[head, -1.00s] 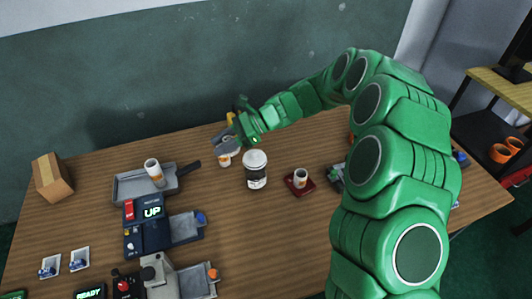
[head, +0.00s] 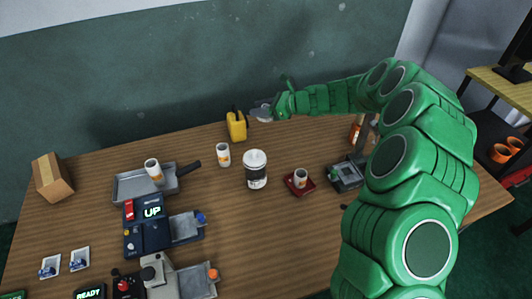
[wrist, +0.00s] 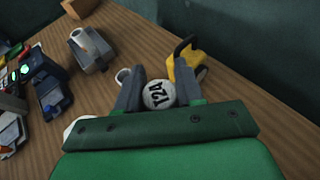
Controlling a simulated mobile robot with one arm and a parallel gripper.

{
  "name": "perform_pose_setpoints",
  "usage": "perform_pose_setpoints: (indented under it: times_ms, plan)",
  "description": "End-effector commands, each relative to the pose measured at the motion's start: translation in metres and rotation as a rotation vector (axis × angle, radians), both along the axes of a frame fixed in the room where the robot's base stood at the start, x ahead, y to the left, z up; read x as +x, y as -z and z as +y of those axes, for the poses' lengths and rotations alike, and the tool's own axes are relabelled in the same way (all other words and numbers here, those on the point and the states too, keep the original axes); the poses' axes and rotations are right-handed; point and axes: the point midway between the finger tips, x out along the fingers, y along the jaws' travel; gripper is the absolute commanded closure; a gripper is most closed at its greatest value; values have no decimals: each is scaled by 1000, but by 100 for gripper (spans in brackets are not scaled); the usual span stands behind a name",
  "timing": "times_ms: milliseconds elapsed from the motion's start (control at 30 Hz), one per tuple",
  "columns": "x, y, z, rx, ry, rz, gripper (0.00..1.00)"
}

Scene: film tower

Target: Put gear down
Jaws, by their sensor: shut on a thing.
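The blue device (head: 148,234) on the table's left side has a green display (head: 152,212) reading "UP". A red lever or switch (head: 129,210) stands left of the display, apparently raised. In the wrist view, a blue device (wrist: 50,97) shows at the left. My gripper (wrist: 158,88) is shut on a round white object (wrist: 159,95) marked with black characters like "124". In the head view my gripper (head: 262,112) is at the table's far side, right of the yellow can and away from the blue device. The held object is hard to make out there.
A grey tray (head: 130,187) holds another cup. A carton (head: 52,177) stands at left. A red saucer (head: 299,186) bears a cup.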

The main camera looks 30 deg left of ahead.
Motion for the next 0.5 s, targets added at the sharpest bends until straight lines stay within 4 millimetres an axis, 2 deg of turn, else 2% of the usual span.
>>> perform_pose_setpoints:
  times_ms: [33, 233, 333, 500]
  plan:
    - [-1, 14, 1, -1, -1, 3, 94]
    - [-2, 55, 1, -2, -2, 2, 94]
    - [-1, 68, 1, 0, -1, 3, 94]
    - [-1, 78, 1, 0, -2, -1, 94]
